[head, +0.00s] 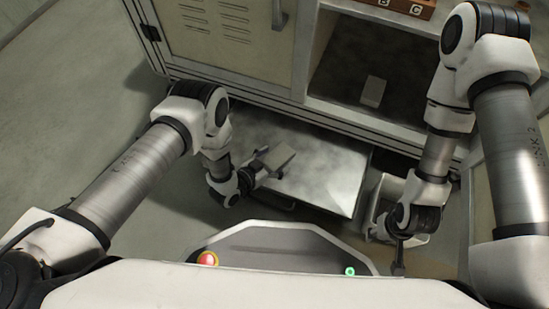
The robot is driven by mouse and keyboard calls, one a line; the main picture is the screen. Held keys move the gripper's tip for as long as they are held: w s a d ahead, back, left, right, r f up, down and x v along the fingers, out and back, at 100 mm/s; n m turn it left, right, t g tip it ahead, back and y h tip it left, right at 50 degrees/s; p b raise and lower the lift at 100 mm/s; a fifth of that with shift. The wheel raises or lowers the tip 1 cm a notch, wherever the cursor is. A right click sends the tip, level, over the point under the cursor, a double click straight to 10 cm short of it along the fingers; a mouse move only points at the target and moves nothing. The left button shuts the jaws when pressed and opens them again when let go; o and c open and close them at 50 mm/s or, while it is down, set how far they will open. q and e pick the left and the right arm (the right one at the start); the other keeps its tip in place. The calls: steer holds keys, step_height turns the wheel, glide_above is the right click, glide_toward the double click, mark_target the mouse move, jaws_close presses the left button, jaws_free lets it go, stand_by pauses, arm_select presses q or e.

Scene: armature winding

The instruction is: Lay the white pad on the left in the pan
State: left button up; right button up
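I cannot tell whether the pad touches the pan. A second pale pad (373,91) lies inside the open cabinet compartment, apart from both grippers. My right gripper (398,266) points down at the lower right, beside a white bin; its fingers are seen edge-on and too small to read.
The white bin (416,236) stands right of the pan, partly hidden by my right arm. A closed cabinet door (225,40) is at the back. A brown lettered block (400,8) sits on top of the cabinet. Bare floor (75,95) lies to the left.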

arm_select(q)
steer(key=shift+s+a+f, duration=0.15)
steer(key=shift+s+f, duration=0.25)
steer(key=shift+f, duration=0.2)
steer(key=shift+r+p, duration=0.3)
steer(key=s+a+r+n+g+y+p, duration=0.3)
steer(key=s+a+r, duration=0.4)
steer(key=s+a, duration=0.4)
steer(key=s+a+r+n+g+y+p, duration=0.3)
steer(key=s+a+r+n+g+y, duration=0.2)
steer(key=s+a, duration=0.5)
step_height(320, 180, up, 3)
steer(key=s+g, duration=0.2)
steer(key=shift+s+a+n+g+y, duration=0.3)
steer(key=shift+a+n+y, duration=0.05)
steer(key=shift+n+y, duration=0.05)
